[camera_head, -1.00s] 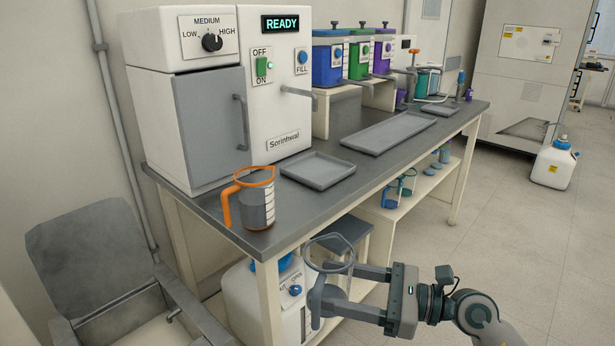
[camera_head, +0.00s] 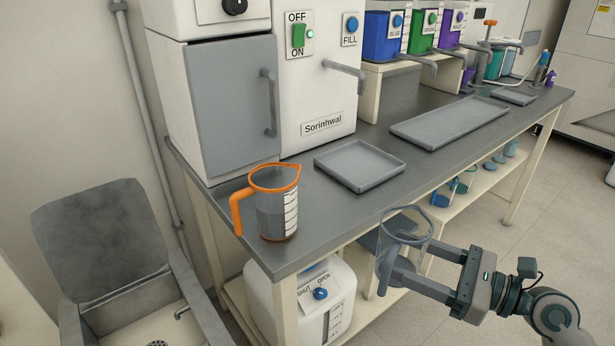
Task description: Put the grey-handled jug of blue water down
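The grey-handled jug (camera_head: 407,223) is a clear vessel with a grey rim, in the lower right of the head view. My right gripper (camera_head: 405,268) comes in from the right and is shut on the jug, with its fingers at the grey handle. The jug is roughly upright, in front of the bench's front edge. I cannot clearly make out the water in it. My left gripper is not in view.
An orange-handled jug (camera_head: 276,208) stands on the bench (camera_head: 330,215) near its front left corner. A shallow grey tray (camera_head: 360,166) lies beside it, and a longer tray (camera_head: 450,122) farther right. Bare bench top lies between the jug and trays. A white container (camera_head: 335,297) stands below.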

